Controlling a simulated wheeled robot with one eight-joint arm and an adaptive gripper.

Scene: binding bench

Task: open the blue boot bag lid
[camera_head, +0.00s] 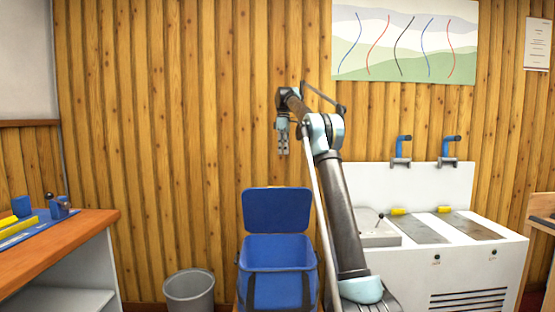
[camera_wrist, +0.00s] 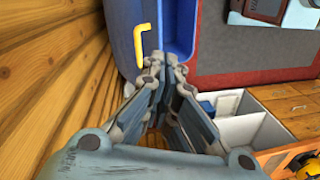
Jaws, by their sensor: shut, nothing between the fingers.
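The blue boot bag (camera_head: 262,284) stands against the wooden wall in the head view, with dark straps on its front. Its blue lid (camera_head: 277,209) stands raised at the back, and the opening shows in front of it. My gripper (camera_head: 283,152) points down above the lid, clearly apart from it in the picture. In the wrist view my gripper (camera_wrist: 161,62) has its fingertips together with nothing between them. Beyond the fingertips is a blue surface with a yellow handle-like piece (camera_wrist: 140,44); I cannot tell whether it belongs to the bag.
A grey bin (camera_head: 189,291) stands left of the bag. An orange-topped bench (camera_head: 62,243) is at the far left. A white machine cabinet (camera_head: 450,262) with blue fittings stands to the right. The wrist view shows a white divided box (camera_wrist: 240,125) at right.

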